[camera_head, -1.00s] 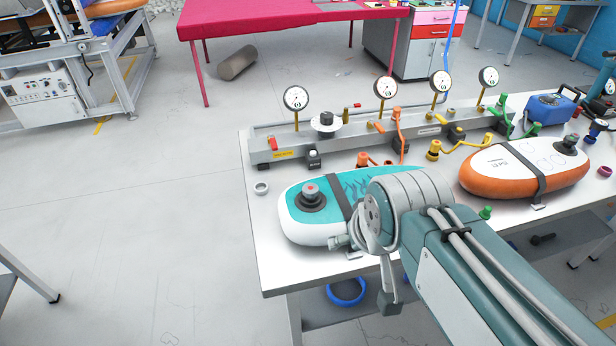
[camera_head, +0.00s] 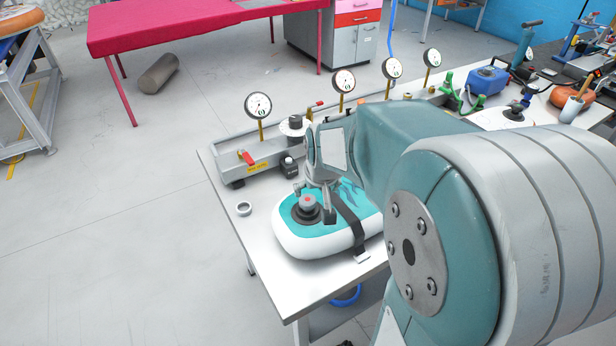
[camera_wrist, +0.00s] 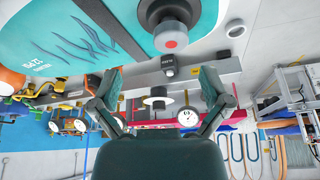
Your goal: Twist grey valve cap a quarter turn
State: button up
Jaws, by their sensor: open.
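The grey valve cap (camera_head: 307,203) has a red centre and sits in a dark round base on the teal and white inflatable board (camera_head: 290,243). In the wrist view the valve cap (camera_wrist: 171,36) is at the top, on the teal board (camera_wrist: 75,35), above the space between my fingertips. My gripper (camera_head: 319,192) is over the board, right beside the cap and partly in front of it in the head view. In the wrist view my gripper (camera_wrist: 159,80) is open, with its two fingers spread and nothing between them. Contact with the cap cannot be told.
A black strap (camera_head: 348,222) crosses the board near my gripper. A manifold bar (camera_head: 262,152) with several gauges runs behind it. A light ring (camera_head: 243,208) lies left of the board. The table's (camera_head: 265,265) front left corner is clear.

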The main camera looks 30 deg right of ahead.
aim_at(307, 202)
jog(key=x, duration=0.2)
jog(key=a+x, duration=0.1)
jog(key=x, duration=0.4)
jog(key=shift+w+a, duration=0.1)
jog(key=shift+a, duration=0.25)
jog(key=shift+d+f, duration=0.25)
jog(key=shift+d, duration=0.25)
jog(key=shift+a, duration=0.5)
jog(key=c, duration=1.2)
jog(key=shift+o, duration=0.5)
jog(key=shift+d, duration=0.1)
jog(key=shift+c, duration=0.4)
